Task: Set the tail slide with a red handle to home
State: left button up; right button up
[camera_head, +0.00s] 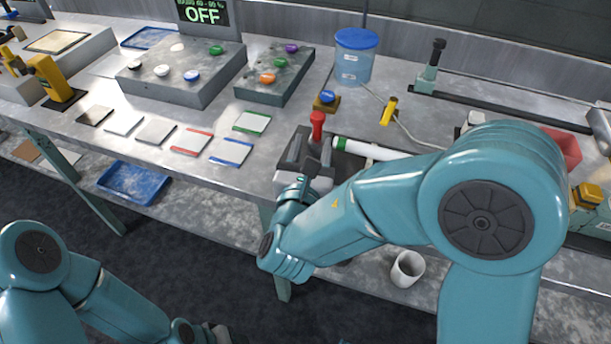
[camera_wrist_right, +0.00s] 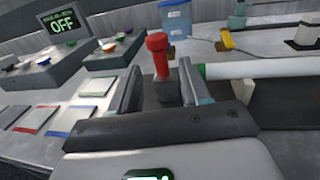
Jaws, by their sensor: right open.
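The red handle (camera_head: 317,125) of the tail slide stands upright near the table's front edge. It also shows in the right wrist view (camera_wrist_right: 157,55), on a dark grey block (camera_wrist_right: 167,92). My right gripper (camera_head: 308,148) is open, with its fingers on either side of the handle in the right wrist view (camera_wrist_right: 160,85). A gap shows between the fingers and the handle. The slide's lower part is mostly hidden by my gripper. My left arm is at the bottom left; only a small dark part of its gripper (camera_head: 214,332) seems to show at the lower edge.
A white glass tube with a green end (camera_head: 370,149) lies just right of the handle. Button boxes (camera_head: 205,85) and several coloured-edge tiles (camera_head: 190,141) are to the left. A display reads OFF (camera_head: 202,14).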

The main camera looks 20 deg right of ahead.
jog(key=v, duration=0.7)
jog(key=shift+s, duration=0.3)
jog(key=shift+a+r, duration=0.1)
jog(key=shift+a, duration=0.05)
